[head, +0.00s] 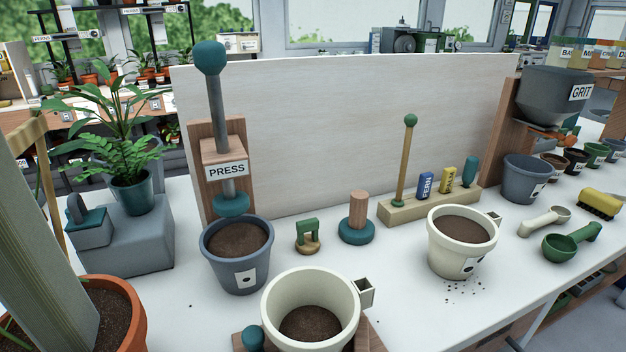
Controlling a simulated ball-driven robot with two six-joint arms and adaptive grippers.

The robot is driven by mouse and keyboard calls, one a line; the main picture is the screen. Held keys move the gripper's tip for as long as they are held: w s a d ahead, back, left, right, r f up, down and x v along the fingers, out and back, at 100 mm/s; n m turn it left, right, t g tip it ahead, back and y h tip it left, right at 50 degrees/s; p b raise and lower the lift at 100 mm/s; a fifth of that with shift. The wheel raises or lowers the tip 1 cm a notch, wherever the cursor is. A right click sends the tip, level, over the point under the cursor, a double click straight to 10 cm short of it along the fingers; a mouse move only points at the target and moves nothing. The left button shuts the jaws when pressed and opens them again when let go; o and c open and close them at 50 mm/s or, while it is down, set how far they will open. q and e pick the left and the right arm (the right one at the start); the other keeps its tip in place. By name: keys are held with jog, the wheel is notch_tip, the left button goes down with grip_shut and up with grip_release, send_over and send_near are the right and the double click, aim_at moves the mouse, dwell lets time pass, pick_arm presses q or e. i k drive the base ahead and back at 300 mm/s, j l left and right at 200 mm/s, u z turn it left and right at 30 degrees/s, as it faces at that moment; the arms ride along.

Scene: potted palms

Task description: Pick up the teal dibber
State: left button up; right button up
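A short teal rounded handle (469,171), which looks like the dibber, stands upright in the right end of a light wooden rack (400,211). Its lower part is hidden in the rack. To its left in the rack stand a yellow label (448,181), a blue label marked FERN (425,186) and a tall wooden stick with a green ball top (409,160). Neither of my grippers shows in the head view.
A cream pot (462,247) with soil stands in front of the rack, with crumbs below it. A tamper with a teal base (357,232) stands left of the rack. A white scoop (541,222) and green scoop (566,246) lie to the right. A pale board (330,130) rises behind.

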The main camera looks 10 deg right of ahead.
aim_at(471, 163)
jog(key=l+z, duration=0.1)
jog(key=z, duration=0.3)
jog(key=i+z, duration=0.1)
jog(key=z, duration=0.3)
jog(key=l+z, duration=0.1)
jog(key=z, duration=0.35)
jog(key=i, duration=0.05)
